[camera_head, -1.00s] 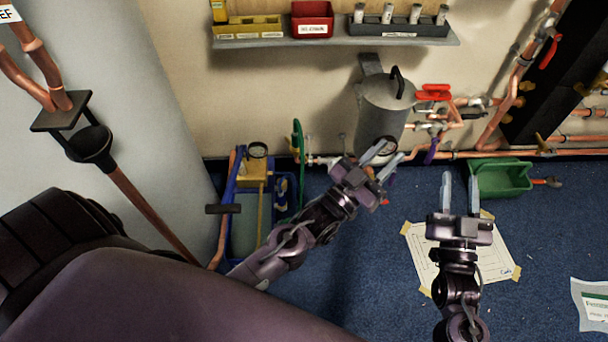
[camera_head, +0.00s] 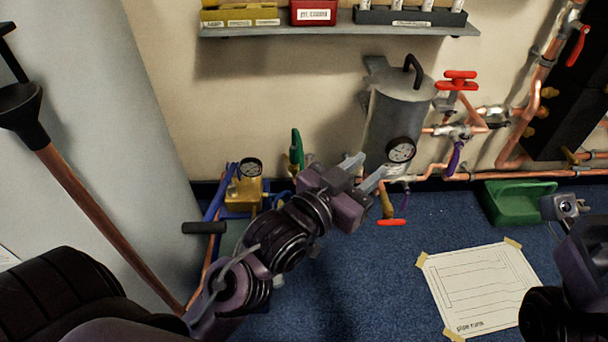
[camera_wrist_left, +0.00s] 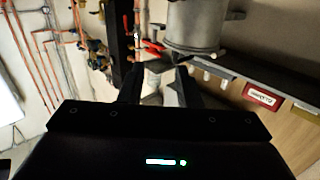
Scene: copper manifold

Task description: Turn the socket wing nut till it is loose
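My left gripper (camera_head: 363,173) is in front of the lower part of the grey metal tank (camera_head: 392,110), with its two pale fingers apart. In the left wrist view its dark fingers (camera_wrist_left: 160,88) also stand apart, with the tank (camera_wrist_left: 197,25) beyond them. I cannot make out a socket wing nut for certain. A red T-shaped handle (camera_head: 392,222) on a brass stem sits just below the fingers, under a round gauge (camera_head: 401,150). Another red handle (camera_head: 457,80) is on the pipes right of the tank. My right gripper (camera_head: 566,207) is at the right edge; its fingers are not clear.
A shelf (camera_head: 330,31) with small bins runs above. Copper pipes (camera_head: 500,173) and a green bin (camera_head: 515,203) are at right. A taped paper sheet (camera_head: 480,285) lies on blue carpet. A brass pump block (camera_head: 243,192) stands left of my gripper.

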